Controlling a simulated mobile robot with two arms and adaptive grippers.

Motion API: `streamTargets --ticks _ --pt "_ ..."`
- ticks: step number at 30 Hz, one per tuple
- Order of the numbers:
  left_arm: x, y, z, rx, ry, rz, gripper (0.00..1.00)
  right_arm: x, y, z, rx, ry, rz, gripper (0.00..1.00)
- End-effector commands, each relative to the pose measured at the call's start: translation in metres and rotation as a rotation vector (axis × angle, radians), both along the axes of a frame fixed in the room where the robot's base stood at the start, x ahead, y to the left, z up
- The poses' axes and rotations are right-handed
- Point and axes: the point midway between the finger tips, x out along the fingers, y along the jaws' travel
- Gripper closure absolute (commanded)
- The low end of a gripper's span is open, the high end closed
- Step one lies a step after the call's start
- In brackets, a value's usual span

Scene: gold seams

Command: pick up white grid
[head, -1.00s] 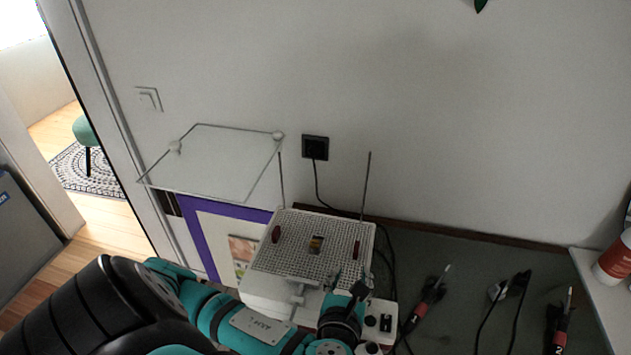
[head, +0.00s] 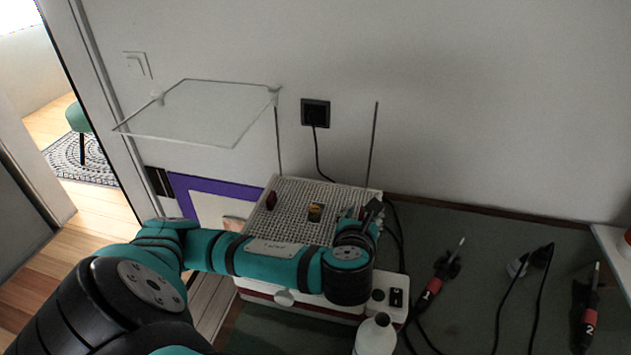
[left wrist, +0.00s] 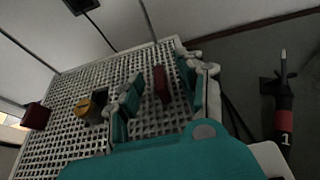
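The white grid (head: 290,200) is a perforated plate lying flat on top of a white box-like unit. It also shows in the left wrist view (left wrist: 75,135). A dark red piece (head: 271,201) stands near its left side, and a small yellow-and-dark piece (head: 315,212) sits near its middle. My left gripper (head: 366,212) is over the grid's right side. In the left wrist view its teal fingers (left wrist: 158,92) are apart, with another dark red piece (left wrist: 161,84) seen between them; contact cannot be told. My left forearm hides the grid's front edge. My right gripper is not in view.
Two thin rods stand up behind the grid, with a clear panel (head: 195,115) at the upper left. A white bottle (head: 376,336) stands in front. Red-and-black tools numbered 1 (head: 432,288) and 2 (head: 589,315) lie to the right with cables.

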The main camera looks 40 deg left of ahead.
Motion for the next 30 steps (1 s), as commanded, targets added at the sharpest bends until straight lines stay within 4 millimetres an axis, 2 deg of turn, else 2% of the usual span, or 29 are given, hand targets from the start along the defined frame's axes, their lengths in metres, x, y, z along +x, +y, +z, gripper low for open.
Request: streamTargets --ticks 8,15,17,30 --pt "0.002 0.0011 0.0003 -0.001 0.001 -0.001 0.63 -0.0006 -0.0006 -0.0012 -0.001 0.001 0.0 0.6" --pt "0.0018 0.001 0.0001 0.0 0.0 0.0 0.94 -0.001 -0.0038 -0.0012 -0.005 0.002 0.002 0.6" --pt "0.0018 0.001 0.0001 0.0 0.0 0.0 1.0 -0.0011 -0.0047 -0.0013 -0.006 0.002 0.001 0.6" --pt "0.0019 0.001 0.0018 0.0 0.0 0.0 1.0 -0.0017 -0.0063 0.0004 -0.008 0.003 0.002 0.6"
